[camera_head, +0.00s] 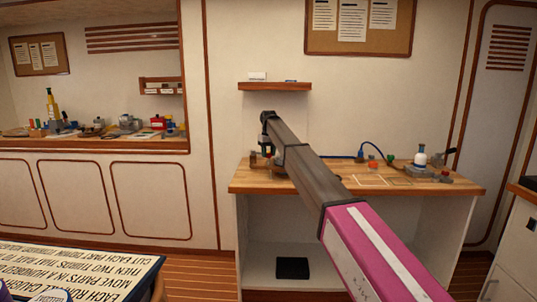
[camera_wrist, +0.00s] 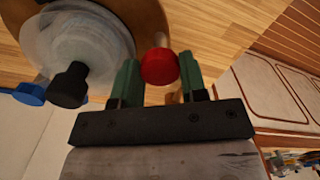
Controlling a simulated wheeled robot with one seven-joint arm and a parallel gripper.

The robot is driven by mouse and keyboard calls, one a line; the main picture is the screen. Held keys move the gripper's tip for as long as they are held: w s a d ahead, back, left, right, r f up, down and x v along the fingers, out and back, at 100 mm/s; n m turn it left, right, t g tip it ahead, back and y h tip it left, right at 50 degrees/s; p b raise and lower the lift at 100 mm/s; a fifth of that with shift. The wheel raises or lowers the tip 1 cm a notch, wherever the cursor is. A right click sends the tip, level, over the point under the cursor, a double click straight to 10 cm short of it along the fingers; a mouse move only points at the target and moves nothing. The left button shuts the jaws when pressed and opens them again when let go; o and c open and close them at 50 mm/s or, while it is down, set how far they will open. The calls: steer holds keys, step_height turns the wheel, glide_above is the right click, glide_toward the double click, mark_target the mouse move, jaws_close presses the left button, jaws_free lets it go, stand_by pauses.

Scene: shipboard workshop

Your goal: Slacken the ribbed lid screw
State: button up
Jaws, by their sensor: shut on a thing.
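In the wrist view, a red round-headed screw knob (camera_wrist: 159,66) sits between the two green fingers of my gripper (camera_wrist: 159,62). The fingers are shut on it, one on each side. Its ribs are too small to make out. A cloudy, clear round lid (camera_wrist: 80,42) lies left of the fingers on a round brown base (camera_wrist: 150,18). A black knob (camera_wrist: 69,86) stands at the lid's near edge. In the head view, my arm reaches to the left end of the workbench (camera_head: 330,178) and hides most of what is there.
A blue part (camera_wrist: 22,93) lies left of the black knob. A shelf (camera_head: 275,87) hangs above. The bench's middle front is mostly clear.

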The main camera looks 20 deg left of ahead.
mark_target(268, 154)
steer(key=shift+n, duration=1)
steer(key=o, duration=0.9)
steer(key=shift+r, duration=0.2)
step_height(268, 154, up, 10)
steer(key=shift+r, duration=0.25)
steer(key=shift+s, duration=0.1)
